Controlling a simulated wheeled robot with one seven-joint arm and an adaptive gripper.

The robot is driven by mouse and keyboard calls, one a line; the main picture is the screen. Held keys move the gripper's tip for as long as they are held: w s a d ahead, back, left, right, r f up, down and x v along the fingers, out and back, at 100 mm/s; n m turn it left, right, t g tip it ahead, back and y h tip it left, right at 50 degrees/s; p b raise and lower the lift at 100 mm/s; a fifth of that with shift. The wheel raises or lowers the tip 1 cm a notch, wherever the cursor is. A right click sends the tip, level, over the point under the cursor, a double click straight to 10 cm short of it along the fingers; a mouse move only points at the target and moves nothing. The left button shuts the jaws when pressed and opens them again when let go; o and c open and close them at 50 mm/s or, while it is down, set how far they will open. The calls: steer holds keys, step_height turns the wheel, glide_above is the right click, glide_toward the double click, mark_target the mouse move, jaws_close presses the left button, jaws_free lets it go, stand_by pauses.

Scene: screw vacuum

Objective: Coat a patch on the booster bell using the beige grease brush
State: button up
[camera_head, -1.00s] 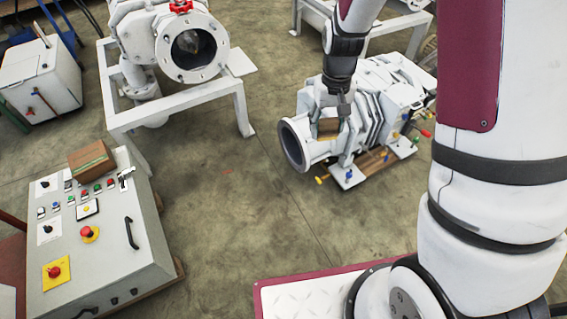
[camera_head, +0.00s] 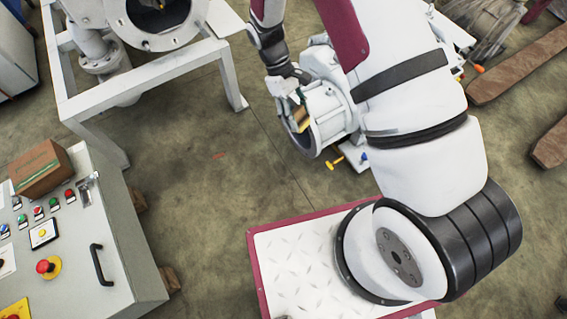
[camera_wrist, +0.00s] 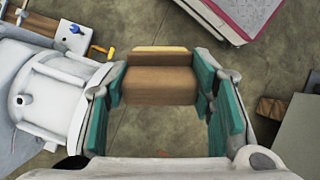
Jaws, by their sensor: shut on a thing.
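My gripper (camera_head: 294,97) is shut on the beige grease brush (camera_head: 304,116). In the wrist view, the brush (camera_wrist: 160,83) is a brown block with a pale yellow edge, held between the teal finger pads of my gripper (camera_wrist: 160,95). The booster bell (camera_head: 328,104) is the white flared end of a pump on the floor. The brush is near the bell's open mouth and overlaps it in the head view; I cannot tell whether they touch. In the wrist view the white pump (camera_wrist: 52,96) is left of the gripper. No coated patch can be made out.
A control box (camera_head: 120,240) with buttons and a cardboard box (camera_head: 40,170) stands at left. A white frame (camera_head: 160,75) carrying a large flanged valve stands behind it. A yellow handle (camera_head: 335,163) sits below the bell.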

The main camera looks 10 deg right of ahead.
steer(key=w+a+f+n+t+h+b, duration=0.15)
steer(key=f+n+t+h+b, duration=0.5)
steer(key=f+b, duration=0.85)
steer(key=w+a+f+n+t+h+b, duration=0.15)
steer(key=f+n+t+h+b, duration=0.5)
steer(key=f, duration=1.45)
steer(key=w+d+n+g+h, duration=0.1)
steer(key=w+d+n+g, duration=0.1)
steer(key=d, duration=0.4)
steer(key=shift+d+r+g, duration=0.2)
steer(key=shift+r+g, duration=0.05)
steer(key=shift+g, duration=0.05)
steer(key=shift+x, duration=0.95)
